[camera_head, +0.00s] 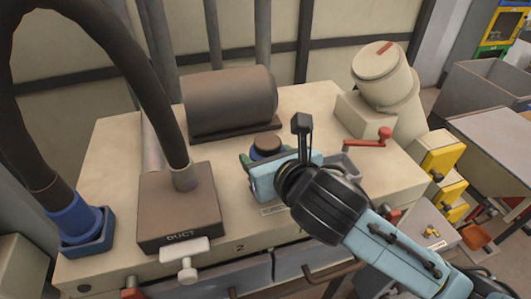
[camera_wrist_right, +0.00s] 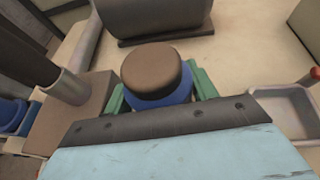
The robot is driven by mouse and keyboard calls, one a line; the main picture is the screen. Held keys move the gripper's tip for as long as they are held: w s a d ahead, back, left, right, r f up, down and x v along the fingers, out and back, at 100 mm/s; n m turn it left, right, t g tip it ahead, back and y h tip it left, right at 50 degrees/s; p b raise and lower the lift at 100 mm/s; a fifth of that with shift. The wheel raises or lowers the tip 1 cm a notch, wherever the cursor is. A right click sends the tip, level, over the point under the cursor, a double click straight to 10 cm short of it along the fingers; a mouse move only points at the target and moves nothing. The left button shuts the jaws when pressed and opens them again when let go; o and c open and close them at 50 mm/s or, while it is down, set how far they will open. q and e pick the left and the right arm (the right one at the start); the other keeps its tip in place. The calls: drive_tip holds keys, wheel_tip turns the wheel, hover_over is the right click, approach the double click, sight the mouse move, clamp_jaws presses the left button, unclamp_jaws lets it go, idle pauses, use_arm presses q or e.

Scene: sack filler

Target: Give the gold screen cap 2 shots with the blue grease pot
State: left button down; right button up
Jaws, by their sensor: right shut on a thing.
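The blue grease pot (camera_head: 267,145) has a dark brown round top and stands upright above the front part of the machine top. My right gripper (camera_head: 266,158) is shut on it. In the right wrist view the pot (camera_wrist_right: 158,78) sits between the two green fingers, and its lower part is hidden by the gripper body. I cannot tell whether its base touches the surface. A small gold piece (camera_head: 437,231) lies on a labelled cream ledge at the right; it may be the gold screen cap, but it is too small to be sure. My left gripper is not in view.
A brown drum (camera_head: 230,100) lies behind the pot. The duct box (camera_head: 178,212) with its thick hose stands to the left. A grey tray (camera_head: 345,165) and a red crank (camera_head: 370,139) are to the right, with yellow boxes (camera_head: 440,155) beyond.

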sight(266, 138)
drive_tip(key=shift+f, duration=0.4)
drive_tip(key=shift+r, duration=0.9)
drive_tip(key=shift+r, duration=0.15)
idle(0.3)
drive_tip(key=shift+r, duration=2.4)
